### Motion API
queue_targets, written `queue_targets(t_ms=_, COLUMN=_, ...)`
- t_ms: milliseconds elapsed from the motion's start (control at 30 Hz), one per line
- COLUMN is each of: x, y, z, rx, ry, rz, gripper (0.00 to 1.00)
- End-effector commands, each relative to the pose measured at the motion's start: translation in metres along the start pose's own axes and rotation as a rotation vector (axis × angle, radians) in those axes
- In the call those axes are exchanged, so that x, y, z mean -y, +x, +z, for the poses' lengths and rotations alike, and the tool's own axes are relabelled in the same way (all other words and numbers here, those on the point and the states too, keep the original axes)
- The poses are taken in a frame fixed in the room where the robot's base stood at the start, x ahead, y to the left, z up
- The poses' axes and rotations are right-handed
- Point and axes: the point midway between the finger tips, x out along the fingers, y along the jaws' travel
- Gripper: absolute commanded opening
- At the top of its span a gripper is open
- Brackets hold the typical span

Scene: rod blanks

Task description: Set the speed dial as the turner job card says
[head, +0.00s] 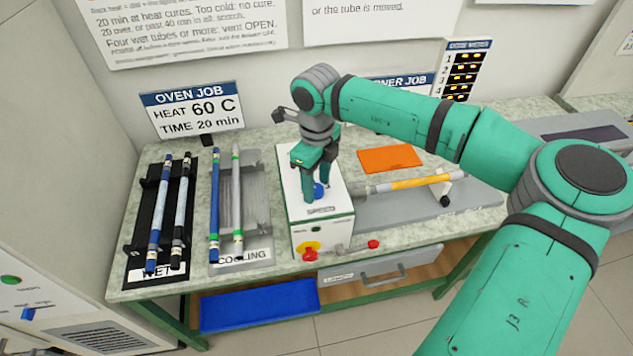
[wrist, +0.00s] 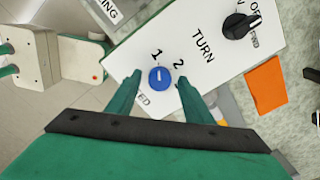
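The blue speed dial (head: 318,190) is on top of the white turner box (head: 325,222). In the wrist view the dial (wrist: 159,78) has a white mark pointing up toward the printed 1; the 2 is to its right. Other numbers and part of the SPEED label are hidden by my fingers. My gripper (head: 316,186) is over the dial, its fingers apart on either side of it. In the wrist view a gap shows between each finger of my gripper (wrist: 160,80) and the dial. The turner job card (head: 419,80) is mostly hidden behind my arm; its values cannot be read.
A black switch knob (wrist: 240,25) is beside the word TURN. A yellow and white rod (head: 410,183) lies on the turner. The wet rack (head: 139,245) and cooling rack (head: 256,195) hold rods at left. An orange sheet (head: 390,159) lies behind; an oven card (head: 192,110) stands back left.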

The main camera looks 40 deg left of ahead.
Motion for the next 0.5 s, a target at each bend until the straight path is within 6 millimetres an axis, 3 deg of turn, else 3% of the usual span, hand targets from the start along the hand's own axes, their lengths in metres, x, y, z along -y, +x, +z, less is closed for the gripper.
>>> queue_targets(t_ms=267, x=0.001, y=-0.007, z=0.000, rx=0.000, ry=0.001, rz=-0.001, gripper=0.47)
queue_targets(t_ms=500, x=0.001, y=-0.046, z=0.000, rx=0.001, ry=0.001, rz=-0.004, gripper=0.47)
